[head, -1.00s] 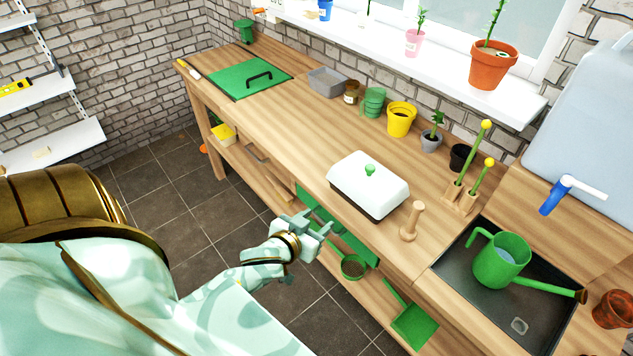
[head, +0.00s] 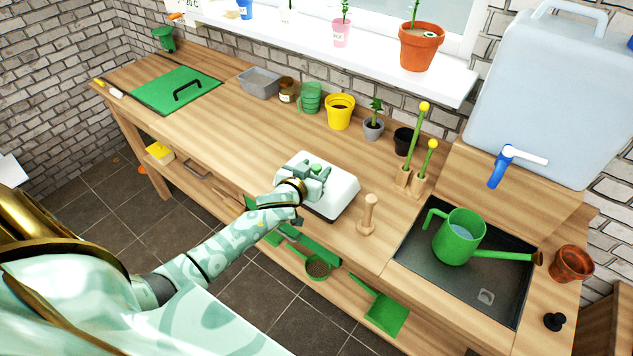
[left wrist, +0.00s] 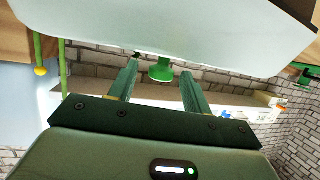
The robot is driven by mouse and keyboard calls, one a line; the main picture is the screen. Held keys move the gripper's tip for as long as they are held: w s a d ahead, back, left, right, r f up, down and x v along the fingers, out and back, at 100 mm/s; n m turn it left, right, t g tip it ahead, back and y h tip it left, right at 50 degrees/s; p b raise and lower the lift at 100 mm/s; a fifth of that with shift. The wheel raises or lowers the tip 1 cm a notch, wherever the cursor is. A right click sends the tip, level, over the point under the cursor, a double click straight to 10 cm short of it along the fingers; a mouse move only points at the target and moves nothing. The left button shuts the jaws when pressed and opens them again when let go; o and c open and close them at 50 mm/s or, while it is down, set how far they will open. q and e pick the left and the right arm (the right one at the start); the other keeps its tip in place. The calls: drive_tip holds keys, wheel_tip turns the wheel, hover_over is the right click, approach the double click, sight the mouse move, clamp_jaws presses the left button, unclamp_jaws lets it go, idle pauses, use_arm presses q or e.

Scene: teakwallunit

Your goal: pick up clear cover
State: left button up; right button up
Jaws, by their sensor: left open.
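The clear cover (head: 343,190) shows as a whitish, see-through lid with a green knob (head: 316,169), on a dark tray on the wooden bench. My left gripper (head: 318,178) is over the cover at the knob and hides part of both. In the left wrist view, the cover (left wrist: 190,30) fills the top, and the green knob (left wrist: 161,70) lies between the two open fingers of my left gripper (left wrist: 162,85). I see a gap on each side of the knob. My right gripper is not in view.
A wooden dibber (head: 368,214) stands just right of the cover. A green watering can (head: 459,236) sits in the dark basin (head: 412,262) further right. Several pots, including a yellow one (head: 340,112), line the back. The bench left of the cover is clear.

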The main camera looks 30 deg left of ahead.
use_arm(q)
drive_tip(key=shift+x, duration=0.95)
drive_tip(key=shift+s, duration=0.15)
clamp_jaws()
drive_tip(key=shift+r, duration=0.1)
